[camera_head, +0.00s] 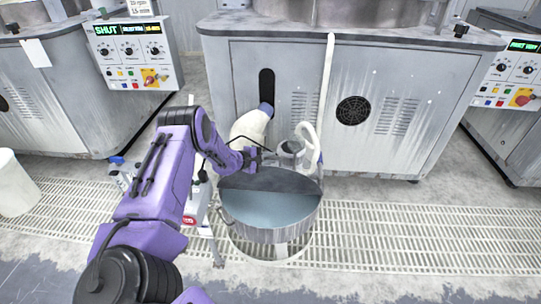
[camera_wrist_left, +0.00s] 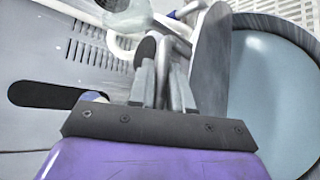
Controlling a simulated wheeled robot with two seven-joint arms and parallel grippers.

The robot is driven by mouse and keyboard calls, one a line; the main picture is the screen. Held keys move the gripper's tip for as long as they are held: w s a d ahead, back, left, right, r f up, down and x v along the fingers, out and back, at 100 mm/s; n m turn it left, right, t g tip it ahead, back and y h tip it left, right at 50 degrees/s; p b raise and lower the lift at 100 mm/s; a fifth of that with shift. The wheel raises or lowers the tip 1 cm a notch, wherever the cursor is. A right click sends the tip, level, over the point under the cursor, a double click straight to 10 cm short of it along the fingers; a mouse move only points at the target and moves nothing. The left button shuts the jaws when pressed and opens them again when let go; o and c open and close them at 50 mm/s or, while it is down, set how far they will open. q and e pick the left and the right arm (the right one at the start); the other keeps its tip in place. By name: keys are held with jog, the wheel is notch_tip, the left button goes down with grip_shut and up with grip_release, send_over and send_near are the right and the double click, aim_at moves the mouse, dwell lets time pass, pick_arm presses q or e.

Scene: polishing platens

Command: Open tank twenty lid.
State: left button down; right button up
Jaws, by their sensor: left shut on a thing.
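The tank (camera_head: 270,233) is a round grey tub on the floor grating with pale blue liquid in its front half. Its dark grey lid (camera_head: 270,181) shows at the back of the opening. In the left wrist view the lid (camera_wrist_left: 211,65) is seen nearly edge-on beside the tank's round opening (camera_wrist_left: 275,90). My left gripper (camera_head: 258,157) is at the back of the tank, with its fingers (camera_wrist_left: 163,85) shut on the lid's handle, which they mostly hide. No label "twenty" is readable. My right gripper is out of view.
A large grey polishing machine (camera_head: 345,120) stands close behind the tank, with a white hose (camera_head: 327,80) hanging down its front. A control panel (camera_head: 136,52) is at the upper left. A white bucket (camera_head: 14,185) stands far left. The floor grating (camera_head: 420,235) at right is clear.

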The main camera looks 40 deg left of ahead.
pick_arm(q)
jog(key=c, duration=1.1)
grip_release()
jog(key=shift+c, duration=0.2)
jog(key=p+v, duration=0.2)
jog(key=v, duration=0.8)
jog(key=shift+s+p, duration=0.3)
jog(key=shift+p, duration=0.05)
